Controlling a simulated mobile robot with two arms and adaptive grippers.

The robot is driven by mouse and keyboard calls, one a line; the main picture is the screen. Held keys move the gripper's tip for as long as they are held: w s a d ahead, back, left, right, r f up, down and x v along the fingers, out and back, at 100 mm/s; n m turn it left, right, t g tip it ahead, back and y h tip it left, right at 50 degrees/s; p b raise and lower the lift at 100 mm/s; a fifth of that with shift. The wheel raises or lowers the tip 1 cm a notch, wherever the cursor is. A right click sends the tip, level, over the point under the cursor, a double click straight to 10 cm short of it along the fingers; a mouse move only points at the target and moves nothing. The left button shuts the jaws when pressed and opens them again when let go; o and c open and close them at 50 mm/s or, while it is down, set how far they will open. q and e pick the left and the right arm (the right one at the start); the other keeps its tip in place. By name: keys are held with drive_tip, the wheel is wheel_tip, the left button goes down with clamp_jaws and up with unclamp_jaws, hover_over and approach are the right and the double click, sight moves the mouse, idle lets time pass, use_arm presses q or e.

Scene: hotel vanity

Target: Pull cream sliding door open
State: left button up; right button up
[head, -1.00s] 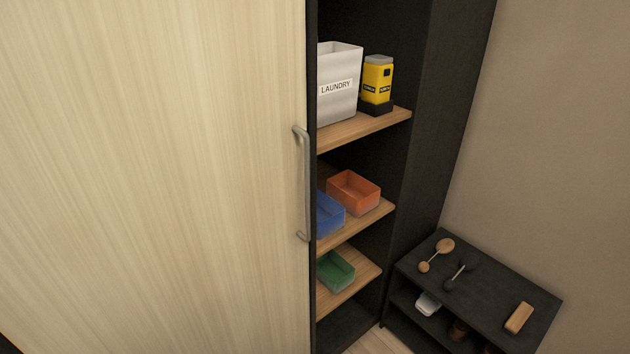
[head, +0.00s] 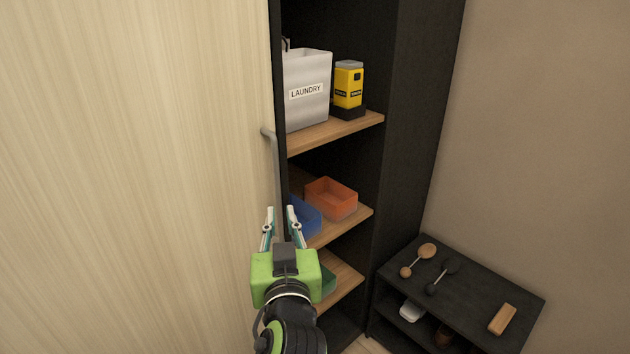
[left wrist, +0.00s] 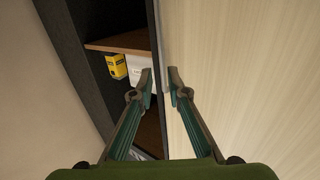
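The cream sliding door (head: 140,170) fills the left of the head view, and its right edge stands beside open shelves. It also shows in the left wrist view (left wrist: 245,70). A grey vertical bar handle (head: 276,165) is on the door near that edge; its lower part is hidden behind my left gripper. My left gripper (head: 280,210) is in front of the handle's lower part, fingers pointing up and away. My right gripper is not in view.
The shelves hold a white laundry bin (head: 308,90), a yellow container (head: 348,88), an orange bin (head: 331,198), a blue bin (head: 305,217) and a partly hidden green bin (head: 328,280).

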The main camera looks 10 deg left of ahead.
sight(277, 180)
use_arm(q)
drive_tip(key=p+x, duration=0.1)
drive_tip(key=x, duration=0.3)
drive_tip(key=p+x, duration=0.2)
drive_tip(key=x, duration=0.2)
drive_tip(key=r+p+x, duration=0.1)
drive_tip(key=x, duration=0.4)
drive_tip(key=shift+a, duration=0.1)
drive_tip(key=shift+w+a+f, duration=0.1)
drive_tip(key=shift+w+f, duration=0.05)
drive_tip(key=shift+w, duration=0.25)
clamp_jaws()
